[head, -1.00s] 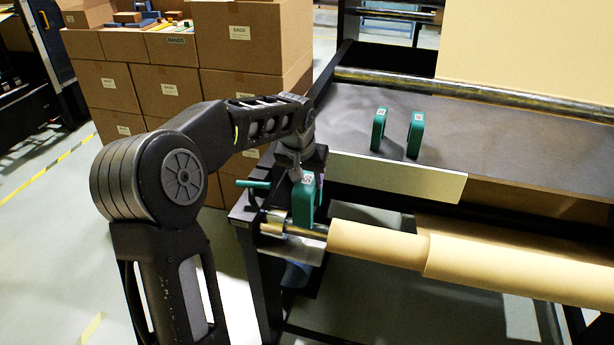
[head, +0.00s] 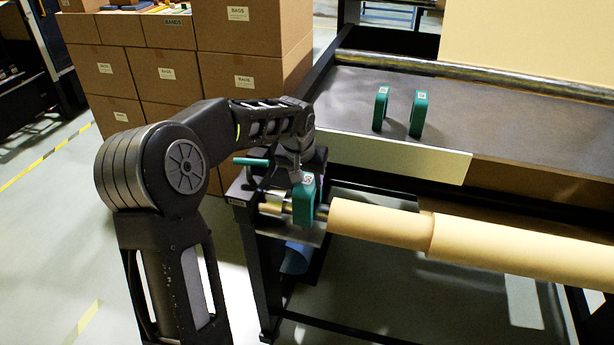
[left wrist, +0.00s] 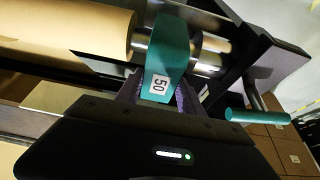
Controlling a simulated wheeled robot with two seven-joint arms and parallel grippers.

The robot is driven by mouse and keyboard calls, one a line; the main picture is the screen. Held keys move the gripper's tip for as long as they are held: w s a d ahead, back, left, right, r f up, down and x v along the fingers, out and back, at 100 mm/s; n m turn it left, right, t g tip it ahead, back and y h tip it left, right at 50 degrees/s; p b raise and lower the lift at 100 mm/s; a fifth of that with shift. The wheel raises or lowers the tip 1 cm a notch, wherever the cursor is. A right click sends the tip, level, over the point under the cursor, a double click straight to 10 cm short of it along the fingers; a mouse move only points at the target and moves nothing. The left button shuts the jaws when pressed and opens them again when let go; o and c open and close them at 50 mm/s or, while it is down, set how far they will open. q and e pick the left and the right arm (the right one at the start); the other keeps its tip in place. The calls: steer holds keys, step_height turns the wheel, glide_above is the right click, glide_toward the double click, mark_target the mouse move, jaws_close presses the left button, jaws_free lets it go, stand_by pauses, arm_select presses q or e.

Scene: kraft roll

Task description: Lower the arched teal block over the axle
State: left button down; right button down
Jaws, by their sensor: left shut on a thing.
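The arched teal block (head: 304,203) stands upright at the left end of the metal axle (head: 322,212), just left of the paper roll. The axle shows on both sides of it, so the block appears to straddle it. How fully it is seated is hidden. My left gripper (head: 302,178) is shut on the block's top from above. In the left wrist view the block (left wrist: 168,45), with a "50" label, sits between the fingers (left wrist: 160,92) and crosses in front of the axle (left wrist: 210,58). My right gripper is not in view.
Two more teal blocks (head: 381,108) (head: 418,114) stand on the dark table (head: 480,120). A teal handle (head: 251,161) sticks out left of the axle end. The kraft roll (head: 380,222) extends right. Stacked cartons (head: 165,75) stand behind my arm.

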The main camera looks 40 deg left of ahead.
arm_select(q)
steer(key=shift+f+b, duration=1.65)
steer(key=shift+f, duration=0.55)
steer(key=c, duration=0.7)
jaws_free()
steer(key=shift+o, duration=0.2)
steer(key=shift+b+v, duration=0.3)
steer(key=shift+v, duration=3.6)
